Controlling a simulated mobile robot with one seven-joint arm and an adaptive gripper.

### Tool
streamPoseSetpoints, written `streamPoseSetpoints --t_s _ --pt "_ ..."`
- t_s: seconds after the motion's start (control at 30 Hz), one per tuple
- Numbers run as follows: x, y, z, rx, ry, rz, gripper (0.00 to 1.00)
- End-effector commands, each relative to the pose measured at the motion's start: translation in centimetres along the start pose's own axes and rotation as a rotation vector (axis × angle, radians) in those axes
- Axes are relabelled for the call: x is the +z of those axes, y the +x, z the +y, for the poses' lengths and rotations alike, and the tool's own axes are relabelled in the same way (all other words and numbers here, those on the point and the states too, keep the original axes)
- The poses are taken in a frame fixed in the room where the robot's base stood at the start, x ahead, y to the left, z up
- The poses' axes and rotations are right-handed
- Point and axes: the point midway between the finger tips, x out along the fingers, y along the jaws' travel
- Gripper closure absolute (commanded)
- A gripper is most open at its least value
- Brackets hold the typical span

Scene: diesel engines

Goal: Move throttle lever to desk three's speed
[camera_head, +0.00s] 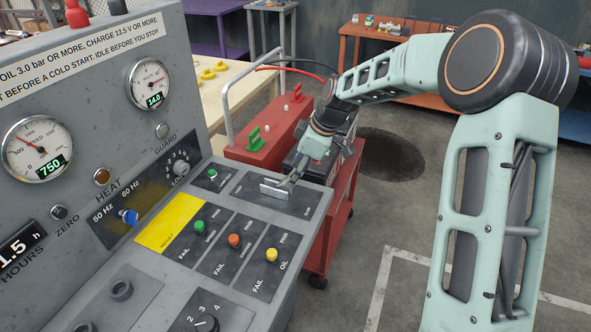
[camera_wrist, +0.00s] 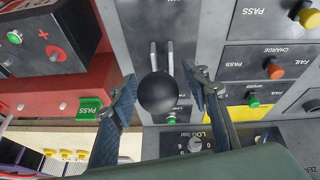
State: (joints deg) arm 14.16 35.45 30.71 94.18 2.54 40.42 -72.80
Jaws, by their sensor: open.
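The throttle lever's round black knob (camera_wrist: 158,93) shows in the wrist view, with two pale metal bars (camera_wrist: 162,58) beside it over a dark plate. My gripper (camera_wrist: 161,82) is open, with one finger on each side of the knob; contact cannot be told. In the head view my gripper (camera_head: 289,180) is low over the dark lever plate (camera_head: 298,204) and hides the knob. The speed gauge (camera_head: 38,148) shows 750 on its green display. A blue selector knob (camera_head: 129,217) sits between 50 Hz and 60 Hz labels.
The console has green (camera_head: 200,227), orange (camera_head: 234,240) and yellow (camera_head: 271,255) knobs near the lever plate, and a yellow card (camera_head: 170,223). A red cart (camera_head: 338,205) stands right behind the console. Open floor (camera_head: 390,215) lies to the right.

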Motion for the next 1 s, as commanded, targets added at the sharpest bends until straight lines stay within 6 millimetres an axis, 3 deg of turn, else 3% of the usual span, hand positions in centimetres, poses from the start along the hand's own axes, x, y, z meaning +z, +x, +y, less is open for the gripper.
streamPoseSetpoints --t_s 0.23,0.6,1.0 --pt "0.02 0.05 0.0 0.0 0.0 0.0 0.59" --pt "0.01 0.01 0.02 0.0 0.0 0.0 1.0" --pt "-0.11 -0.05 0.0 0.0 -0.001 -0.005 1.0"
